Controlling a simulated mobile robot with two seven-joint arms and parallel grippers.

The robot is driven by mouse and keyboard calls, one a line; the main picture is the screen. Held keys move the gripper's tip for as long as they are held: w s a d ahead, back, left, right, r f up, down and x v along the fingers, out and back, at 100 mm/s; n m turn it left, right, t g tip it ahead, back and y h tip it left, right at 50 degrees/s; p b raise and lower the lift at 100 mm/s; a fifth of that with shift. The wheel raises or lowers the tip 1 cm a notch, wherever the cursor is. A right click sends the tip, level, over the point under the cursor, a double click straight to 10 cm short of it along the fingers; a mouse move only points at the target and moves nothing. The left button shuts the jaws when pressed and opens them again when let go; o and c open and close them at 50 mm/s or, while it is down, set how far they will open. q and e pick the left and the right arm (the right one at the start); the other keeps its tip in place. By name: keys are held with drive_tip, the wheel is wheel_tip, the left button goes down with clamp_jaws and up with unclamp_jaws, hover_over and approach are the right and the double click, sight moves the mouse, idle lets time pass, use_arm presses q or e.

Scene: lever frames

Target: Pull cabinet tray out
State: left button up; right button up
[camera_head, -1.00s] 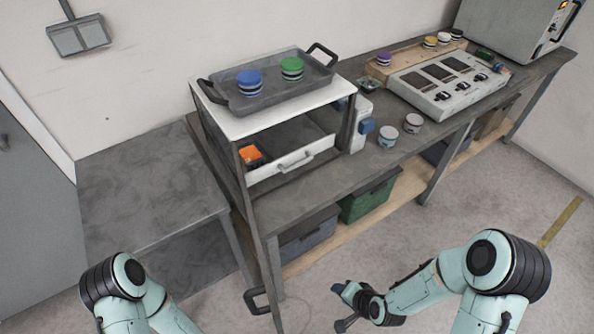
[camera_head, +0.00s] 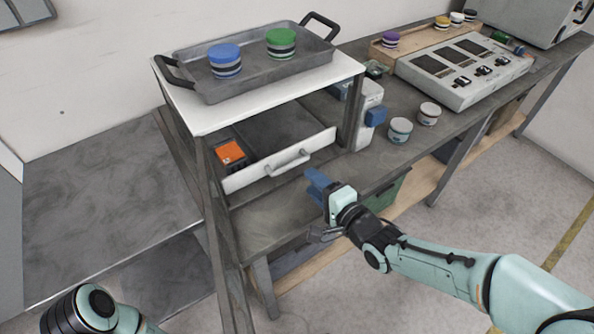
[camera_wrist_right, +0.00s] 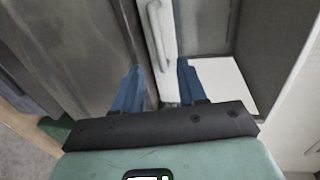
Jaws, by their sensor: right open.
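The cabinet tray (camera_head: 240,178) is a drawer with a white front, partly out under the white cabinet top (camera_head: 290,105). An orange-topped item (camera_head: 230,153) lies inside it at the left. Its handle (camera_head: 289,163) is a pale bar on the front; it also shows in the right wrist view (camera_wrist_right: 158,35). My right gripper (camera_head: 315,186) has blue fingers, is open and empty, and is just in front of the drawer, below and right of the handle. In the right wrist view the fingers (camera_wrist_right: 158,85) point toward the white front, with the handle ahead between them. My left gripper is out of view.
A grey tray (camera_head: 265,75) with a blue-lidded jar (camera_head: 226,60) and a green-lidded jar (camera_head: 281,43) sits on the cabinet. Two jars (camera_head: 400,130) and a control panel (camera_head: 465,65) stand to the right. A lower grey table (camera_head: 105,200) is at left.

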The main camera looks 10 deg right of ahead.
sight(294, 166)
drive_tip(key=b+x, duration=0.1)
drive_tip(key=x, duration=0.6)
drive_tip(key=shift+w+f+b, duration=0.15)
drive_tip(key=shift+w+b, duration=0.1)
drive_tip(key=shift+b, duration=0.1)
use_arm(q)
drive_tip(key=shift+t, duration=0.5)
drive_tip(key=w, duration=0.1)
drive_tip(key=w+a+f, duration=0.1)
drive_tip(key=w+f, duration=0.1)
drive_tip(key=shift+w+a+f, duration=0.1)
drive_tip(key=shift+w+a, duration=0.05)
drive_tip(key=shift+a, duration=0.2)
use_arm(e)
clamp_jaws()
